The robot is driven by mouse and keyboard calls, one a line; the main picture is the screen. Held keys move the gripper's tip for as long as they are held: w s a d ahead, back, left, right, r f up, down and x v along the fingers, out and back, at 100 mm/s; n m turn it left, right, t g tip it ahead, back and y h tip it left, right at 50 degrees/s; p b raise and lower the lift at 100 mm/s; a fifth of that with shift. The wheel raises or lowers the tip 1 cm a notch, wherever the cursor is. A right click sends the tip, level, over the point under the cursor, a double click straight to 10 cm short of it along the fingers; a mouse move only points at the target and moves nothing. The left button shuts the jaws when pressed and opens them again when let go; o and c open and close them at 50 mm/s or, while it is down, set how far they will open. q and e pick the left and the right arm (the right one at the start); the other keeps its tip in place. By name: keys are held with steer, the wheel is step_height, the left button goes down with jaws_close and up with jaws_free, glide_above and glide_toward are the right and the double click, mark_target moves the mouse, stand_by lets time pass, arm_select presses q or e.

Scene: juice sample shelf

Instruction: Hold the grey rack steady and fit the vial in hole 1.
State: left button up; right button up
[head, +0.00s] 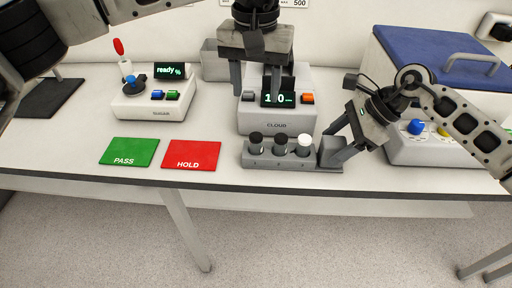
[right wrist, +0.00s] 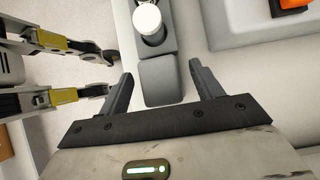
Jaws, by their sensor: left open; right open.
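The grey rack (head: 292,165) stands on the white table near its front edge. No hole numbers are readable. My right gripper (right wrist: 161,70) is open, with its fingers on either side of the plain grey end block (right wrist: 160,82) of the rack, with gaps visible. The white cap (right wrist: 147,19) shows just beyond.
The CLOUD device (head: 277,118) stands right behind the rack. The green PASS mat (head: 130,151) and red HOLD mat (head: 192,154) lie left of it. The SUGAR device (head: 153,103) is further left. A blue-lidded box (head: 435,60) and a panel with coloured knobs stand at right.

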steer(key=v, duration=1.2)
steer(key=shift+s, duration=0.1)
